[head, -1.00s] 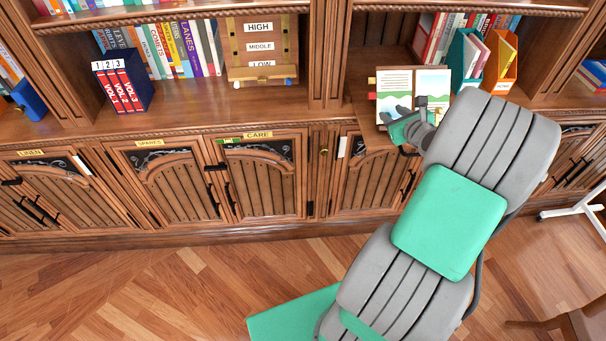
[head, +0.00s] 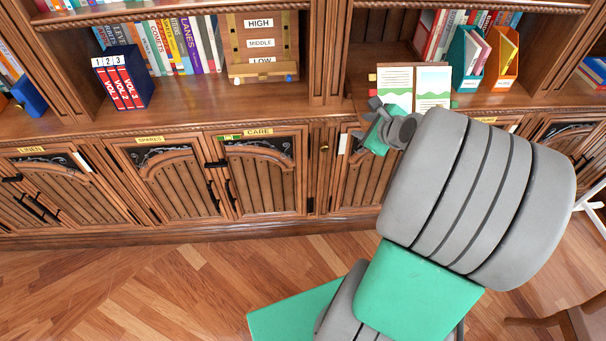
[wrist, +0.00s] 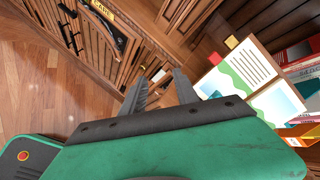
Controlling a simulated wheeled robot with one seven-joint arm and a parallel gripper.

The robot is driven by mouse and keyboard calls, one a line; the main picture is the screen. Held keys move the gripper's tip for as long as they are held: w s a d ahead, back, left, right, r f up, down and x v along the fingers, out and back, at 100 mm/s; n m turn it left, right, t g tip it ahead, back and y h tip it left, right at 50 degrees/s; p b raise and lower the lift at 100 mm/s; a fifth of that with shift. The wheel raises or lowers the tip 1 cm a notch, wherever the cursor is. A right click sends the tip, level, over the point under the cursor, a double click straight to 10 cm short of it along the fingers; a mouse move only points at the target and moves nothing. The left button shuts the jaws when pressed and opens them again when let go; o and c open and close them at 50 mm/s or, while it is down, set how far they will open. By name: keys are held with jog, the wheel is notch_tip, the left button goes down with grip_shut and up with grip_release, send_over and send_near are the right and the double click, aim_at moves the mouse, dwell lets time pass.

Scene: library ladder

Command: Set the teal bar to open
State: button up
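I cannot make out a teal bar for certain in either view. A small green strip (head: 231,138) lies at the left of the CARE label (head: 258,132) on the cabinet front. A small white bar (head: 344,144) stands on the cabinet front right of the brass knob; it also shows near my fingertips in the wrist view (wrist: 158,75). My gripper (head: 367,118) is in front of the cabinet's top edge, below the open book. In the wrist view its two fingers (wrist: 160,78) are apart with nothing held between them. My arm hides part of the right-hand cabinet doors.
An open book (head: 397,88) stands on the ledge just behind my gripper. A teal file box (head: 463,60) and an orange one (head: 503,70) stand to its right. Red volumes (head: 122,88) and a HIGH/MIDDLE/LOW board (head: 262,30) are at left.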

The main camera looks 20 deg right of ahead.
jog(key=s+a+n+g, duration=0.3)
jog(key=s+a+n, duration=0.2)
jog(key=a+n, duration=0.5)
jog(key=s+a+n+g, duration=0.3)
jog(key=s+a+n, duration=0.2)
jog(key=a+n, duration=0.5)
jog(key=shift+a+r+n+y, duration=0.3)
jog(key=shift+r+n+y, duration=0.1)
jog(key=shift+n, duration=1.6)
